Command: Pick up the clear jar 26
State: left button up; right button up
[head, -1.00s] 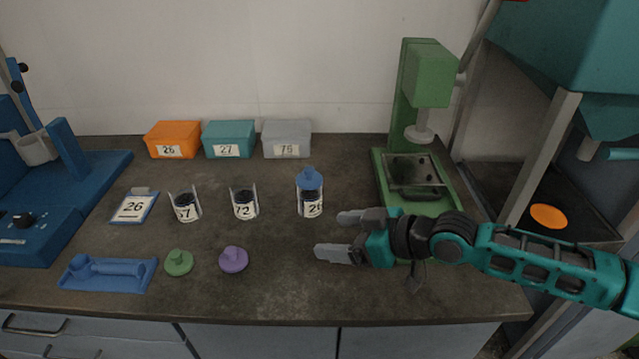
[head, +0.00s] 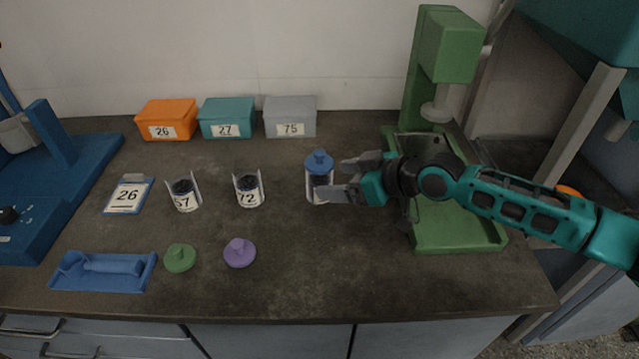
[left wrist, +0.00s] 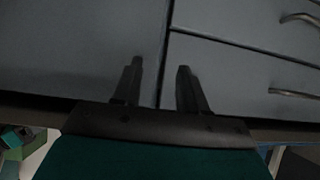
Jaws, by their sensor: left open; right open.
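A clear jar with a blue lid (head: 319,163) stands upright on the bench, right of the other jars. Its label is mostly covered by a finger of my right gripper (head: 332,179). My right gripper is open and comes in from the right; one finger crosses the jar's front and the other is by its right side near the lid. I cannot tell whether they touch it. My left gripper (left wrist: 160,66) shows in the left wrist view, open and empty in front of grey drawers. A card marked 26 (head: 128,196) lies at the left.
Two open jars marked 67 (head: 184,194) and 72 (head: 248,190) stand left of the blue-lidded jar. Green (head: 180,258) and purple (head: 239,253) lids lie in front. Labelled boxes (head: 228,118) line the wall. A green press (head: 455,230) stands behind my right arm.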

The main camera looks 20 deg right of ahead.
aim_at(330, 180)
jog(key=x, duration=0.5)
jog(key=shift+w+a, duration=0.2)
jog(key=shift+a, duration=0.05)
jog(key=c, duration=1.1)
